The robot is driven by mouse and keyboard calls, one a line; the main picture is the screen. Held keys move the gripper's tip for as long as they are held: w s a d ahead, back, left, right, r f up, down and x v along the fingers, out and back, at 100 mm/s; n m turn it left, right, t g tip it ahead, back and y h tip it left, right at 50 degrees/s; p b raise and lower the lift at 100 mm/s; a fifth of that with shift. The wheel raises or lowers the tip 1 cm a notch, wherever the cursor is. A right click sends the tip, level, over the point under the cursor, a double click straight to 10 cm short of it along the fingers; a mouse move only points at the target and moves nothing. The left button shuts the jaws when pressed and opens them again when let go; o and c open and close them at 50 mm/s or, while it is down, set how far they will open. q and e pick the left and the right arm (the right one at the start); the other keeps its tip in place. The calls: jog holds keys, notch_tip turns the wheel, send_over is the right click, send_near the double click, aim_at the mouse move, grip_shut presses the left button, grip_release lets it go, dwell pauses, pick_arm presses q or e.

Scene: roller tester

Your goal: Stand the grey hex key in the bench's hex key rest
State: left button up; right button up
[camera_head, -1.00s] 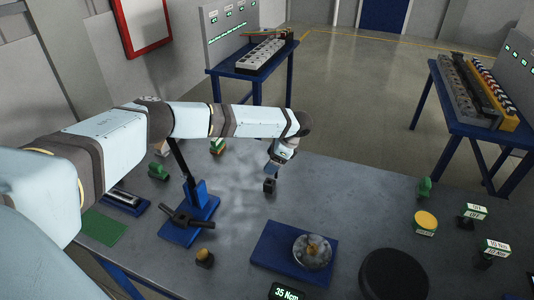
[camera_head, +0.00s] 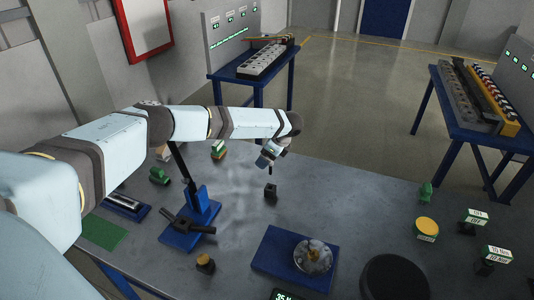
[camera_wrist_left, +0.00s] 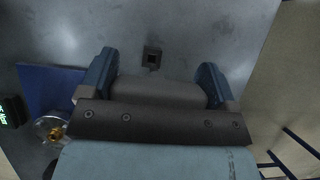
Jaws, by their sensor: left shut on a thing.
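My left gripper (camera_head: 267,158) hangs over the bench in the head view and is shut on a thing. A thin dark piece juts down below its jaws; I take it to be the grey hex key (camera_head: 270,170), though it is too small to make out well. A small black block with a hole in its top, which looks like the hex key rest (camera_head: 270,190), stands on the bench just below. In the left wrist view the rest (camera_wrist_left: 152,57) shows ahead of the fingers, its hole facing the camera. The key cannot be made out there. My right gripper is not in view.
A blue plate (camera_head: 273,256) with a round clear-and-brass part (camera_head: 313,256) lies in front. A blue stand with a dark crossbar (camera_head: 190,221) is to the left. A black disc (camera_head: 394,279) sits at the front right.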

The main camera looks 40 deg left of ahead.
pick_arm(q)
notch_tip(320, 180, down, 5)
jog(key=shift+f+b, duration=0.1)
jog(key=shift+b, duration=0.85)
jog(key=shift+f, duration=0.15)
jog(key=shift+p, duration=0.65)
jog(key=shift+f, duration=0.2)
dwell(0.5)
jog(key=shift+f+b, duration=0.35)
jog(key=shift+f, duration=0.05)
jog(key=shift+f+b, duration=1.1)
jog(key=shift+f, duration=0.9)
jog(key=o, duration=1.4)
